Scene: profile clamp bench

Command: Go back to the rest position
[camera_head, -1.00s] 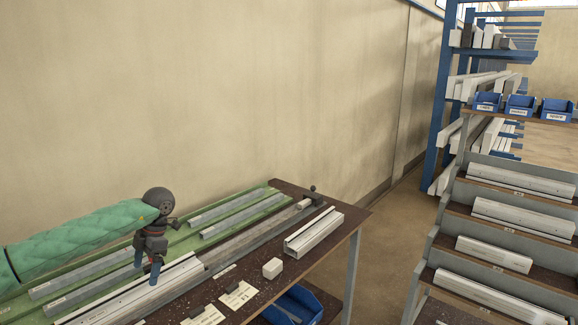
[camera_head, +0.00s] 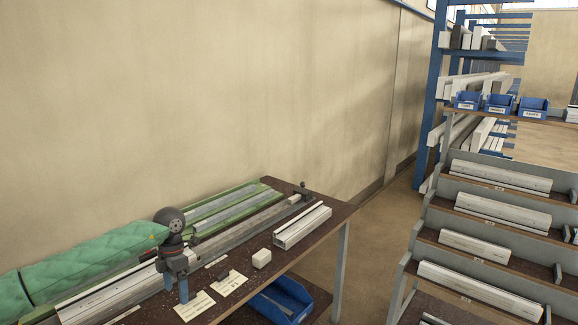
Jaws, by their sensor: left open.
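My left gripper (camera_head: 177,287) hangs over the workbench (camera_head: 330,217), its blue fingers pointing down and spread apart with nothing between them. It is in front of a long pale profile (camera_head: 105,294) and hides part of it. My left arm, in a green padded sleeve, comes in from the left over the bench. I cannot tell how high the fingertips are above the bench top. My right gripper is not in view.
A short profile (camera_head: 302,226), a small white block (camera_head: 262,258) and white cards (camera_head: 195,305) lie on the bench. A blue bin (camera_head: 283,303) sits below. A stepped rack of profiles (camera_head: 500,178) stands right, with floor between.

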